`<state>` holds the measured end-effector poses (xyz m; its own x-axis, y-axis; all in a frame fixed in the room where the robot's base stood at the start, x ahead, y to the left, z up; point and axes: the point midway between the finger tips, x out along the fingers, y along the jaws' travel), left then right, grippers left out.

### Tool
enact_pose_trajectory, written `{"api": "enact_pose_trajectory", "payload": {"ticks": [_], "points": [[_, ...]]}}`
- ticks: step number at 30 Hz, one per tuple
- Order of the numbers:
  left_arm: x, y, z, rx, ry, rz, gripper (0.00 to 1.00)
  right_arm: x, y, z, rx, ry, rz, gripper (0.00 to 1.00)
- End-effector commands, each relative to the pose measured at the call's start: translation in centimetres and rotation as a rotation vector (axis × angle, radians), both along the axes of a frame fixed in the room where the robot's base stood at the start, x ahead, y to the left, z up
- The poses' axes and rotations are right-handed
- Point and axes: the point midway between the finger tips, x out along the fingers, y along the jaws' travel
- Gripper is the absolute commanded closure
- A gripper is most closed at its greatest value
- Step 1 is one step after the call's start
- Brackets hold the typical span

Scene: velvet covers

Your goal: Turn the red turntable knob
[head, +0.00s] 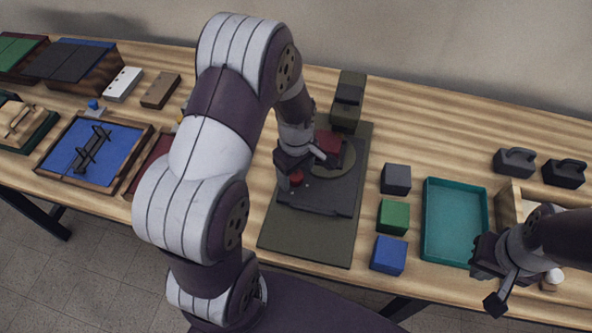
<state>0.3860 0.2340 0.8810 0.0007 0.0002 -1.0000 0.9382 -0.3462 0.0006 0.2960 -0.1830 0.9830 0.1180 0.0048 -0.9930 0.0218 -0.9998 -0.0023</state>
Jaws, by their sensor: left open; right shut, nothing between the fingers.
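The turntable (320,200) is a dark unit on an olive mat (300,243) in the middle of the table. A small red knob (296,178) stands at its front left. A red block (328,142) sits on the round olive platter (347,162), partly hidden by my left gripper. My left gripper (300,168) is open, low over the turntable beside the knob; whether it touches the knob cannot be told. My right gripper (495,290) is shut and empty at the table's front right edge.
Grey (396,179), green (392,217) and blue (388,255) cubes stand right of the mat, then a teal tray (455,222). Two dark handled weights (515,161) lie at far right. A blue-bottomed wooden tray (70,150) and boxes fill the left. The back right is clear.

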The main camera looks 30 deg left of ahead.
Motion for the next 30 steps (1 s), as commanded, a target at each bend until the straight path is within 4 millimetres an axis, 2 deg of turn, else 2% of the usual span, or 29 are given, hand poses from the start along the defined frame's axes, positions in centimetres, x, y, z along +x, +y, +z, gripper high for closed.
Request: {"api": "enact_pose_trajectory", "payload": {"ticks": [1, 6, 19, 30], "points": [[0.0, 0.0, 0.0, 0.000, 0.000, 0.000, 0.31, 0.0, 0.0, 0.0, 0.000, 0.000, 0.000, 1.00], [0.0, 0.0, 0.0, 0.000, 0.000, 0.000, 0.86, 0.0, 0.0, 0.0, 0.000, 0.000, 0.000, 1.00], [0.0, 0.0, 0.2, 0.000, 0.002, -0.074, 0.87, 0.0, 0.0, 0.6, 0.000, 0.000, 0.000, 1.00], [-0.1, 0.0, 0.3, 0.000, 0.001, -0.376, 0.87, 0.0, 0.0, 2.3, 0.000, 0.000, 0.000, 1.00]]}}
